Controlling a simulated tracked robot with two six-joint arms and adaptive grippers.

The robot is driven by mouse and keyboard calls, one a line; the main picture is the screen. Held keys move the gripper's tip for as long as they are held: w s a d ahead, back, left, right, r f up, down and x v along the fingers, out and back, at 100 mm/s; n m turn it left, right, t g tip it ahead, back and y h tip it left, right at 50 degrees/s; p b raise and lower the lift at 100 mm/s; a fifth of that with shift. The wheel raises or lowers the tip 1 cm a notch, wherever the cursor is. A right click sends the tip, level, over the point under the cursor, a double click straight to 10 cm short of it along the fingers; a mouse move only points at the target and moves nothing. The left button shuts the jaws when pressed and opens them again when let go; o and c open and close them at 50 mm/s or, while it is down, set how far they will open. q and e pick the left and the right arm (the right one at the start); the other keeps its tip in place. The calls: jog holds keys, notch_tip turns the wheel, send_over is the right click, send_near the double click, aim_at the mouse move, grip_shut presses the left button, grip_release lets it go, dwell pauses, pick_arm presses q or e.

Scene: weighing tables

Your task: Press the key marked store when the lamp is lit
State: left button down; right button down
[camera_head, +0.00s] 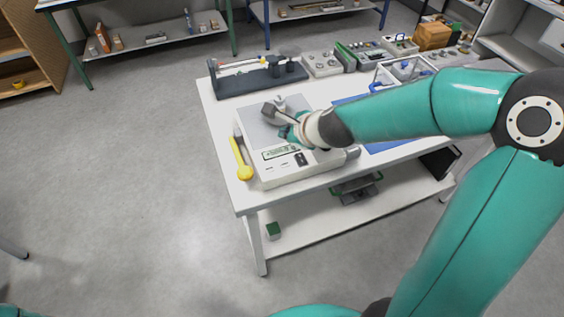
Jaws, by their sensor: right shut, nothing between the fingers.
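A white weighing scale (264,174) with a flat grey pan (256,132) stands on the near part of the white table. Its front panel has a small greenish display (281,153), a dark key block (301,159) and small light keys. The key markings are too small to read, and I cannot tell a lit lamp. My right gripper (286,131) is shut and empty over the scale, just behind the display. The picture does not show whether it touches the scale. A grey metal object (275,108) shows at the pan beside it. My left gripper is out of view.
A yellow-handled tool (243,168) lies along the scale's left side. A dark rack (260,77), grey boxes (322,64) and a clear-sided case (404,69) stand at the table's back. A blue mat (383,146) lies right of the scale, partly under my arm.

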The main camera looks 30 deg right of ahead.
aim_at(286, 165)
notch_tip(286, 165, down, 9)
jog(key=b, duration=0.9)
dwell(1.3)
jog(key=shift+f, duration=0.3)
jog(key=shift+f+b, duration=0.4)
jog(key=shift+b, duration=0.25)
dwell(0.6)
jog(key=shift+r+p, duration=0.8)
